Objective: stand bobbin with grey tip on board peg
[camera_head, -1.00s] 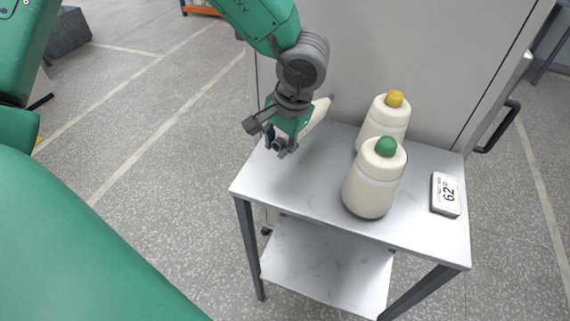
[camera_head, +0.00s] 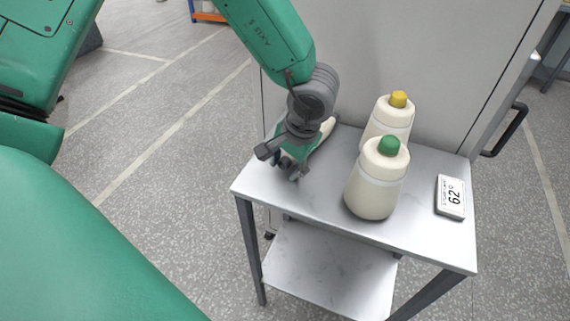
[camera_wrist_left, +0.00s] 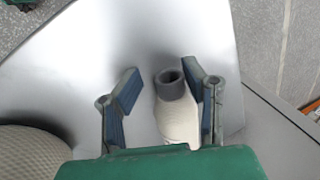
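The bobbin with the grey tip (camera_wrist_left: 176,112) shows between the fingers of my left gripper (camera_wrist_left: 162,92) in the left wrist view. Its hollow grey tip points away from the palm. The bobbin is close to the right finger, perhaps touching it; a clear gap separates it from the left finger. The fingers are spread, and the bobbin's base is hidden. In the head view this bobbin (camera_head: 327,128) leans out behind my left gripper (camera_head: 290,172), over the table's back left part. I cannot make out the board or its peg. My right gripper is not in view.
A green-tipped bobbin (camera_head: 375,188) and a yellow-tipped bobbin (camera_head: 392,116) stand upright on the metal table (camera_head: 320,200). A small display reading 62 (camera_head: 450,197) lies at the right. A grey wall panel (camera_head: 440,60) rises behind. The front left tabletop is clear.

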